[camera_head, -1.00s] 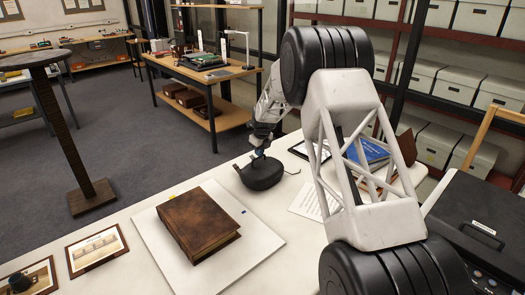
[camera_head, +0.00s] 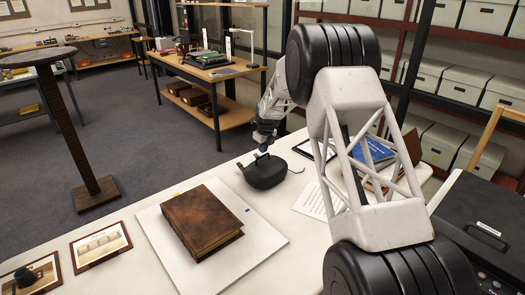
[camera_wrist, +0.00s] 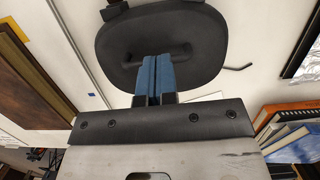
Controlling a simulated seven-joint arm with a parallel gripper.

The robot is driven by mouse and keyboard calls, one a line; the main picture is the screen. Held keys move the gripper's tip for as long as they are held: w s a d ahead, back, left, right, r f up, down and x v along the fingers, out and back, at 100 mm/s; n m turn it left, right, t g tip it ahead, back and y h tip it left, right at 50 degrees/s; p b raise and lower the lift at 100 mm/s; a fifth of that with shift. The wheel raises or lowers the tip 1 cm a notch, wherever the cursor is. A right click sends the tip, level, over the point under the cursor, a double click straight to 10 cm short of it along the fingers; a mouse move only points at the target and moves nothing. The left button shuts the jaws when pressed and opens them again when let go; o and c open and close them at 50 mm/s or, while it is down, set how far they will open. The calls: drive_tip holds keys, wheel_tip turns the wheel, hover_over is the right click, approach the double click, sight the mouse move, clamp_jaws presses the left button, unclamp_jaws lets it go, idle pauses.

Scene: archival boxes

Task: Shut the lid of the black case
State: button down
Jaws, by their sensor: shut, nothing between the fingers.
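The black case (camera_head: 265,173) sits on the white table behind the brown book. It is rounded, with a small raised handle on its top and a thin tail at its right. In the wrist view, the dark lid face of the case (camera_wrist: 200,52) fills the top middle. Its lid looks down or nearly so; I cannot tell whether a gap remains. My gripper (camera_head: 263,149) is just above the case, at its handle. In the wrist view, the blue fingers of my gripper (camera_wrist: 153,60) are together and empty, and they overlap the handle. I cannot tell whether they touch it.
The brown book (camera_head: 203,220) lies on a white board (camera_head: 262,240) in front of the case. A printed sheet (camera_head: 312,203), a tablet (camera_head: 312,150) and a blue book (camera_head: 368,153) lie to the right. Framed pictures (camera_head: 100,246) lie at the front left.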

wheel_tip(320, 180, up, 4)
wheel_tip(320, 180, up, 7)
hover_over(262, 160)
drive_tip(key=w+a, duration=0.3)
drive_tip(key=a, duration=0.1)
drive_tip(key=shift+d, duration=0.2)
drive_tip(key=shift+s, duration=0.1)
drive_tip(key=s+d+r+n, duration=0.4)
drive_tip(key=s+d+r, duration=0.3)
drive_tip(key=s, duration=0.4)
drive_tip(key=s+d+r+n, duration=0.5)
drive_tip(key=s+d+r, duration=0.15)
drive_tip(key=s, duration=0.45)
drive_tip(key=s+d+r+n, duration=0.4)
drive_tip(key=s+d+r, duration=0.25)
drive_tip(key=s, duration=0.35)
drive_tip(key=s+d+f+n, duration=0.2)
drive_tip(key=s+d+n, duration=0.1)
drive_tip(key=s, duration=1)
drive_tip(key=s+d+f+n+h, duration=0.1)
drive_tip(key=s+d+n, duration=0.3)
drive_tip(key=s, duration=0.9)
drive_tip(key=s+d+f+n+t, duration=0.1)
drive_tip(key=s+d+f+n, duration=0.2)
drive_tip(key=s, duration=1.1)
drive_tip(key=d+n, duration=0.1)
drive_tip(key=n, duration=0.2)
drive_tip(key=shift+d+f+h, duration=0.2)
drive_tip(key=shift+f+h, duration=0.1)
drive_tip(key=shift+f, duration=0.1)
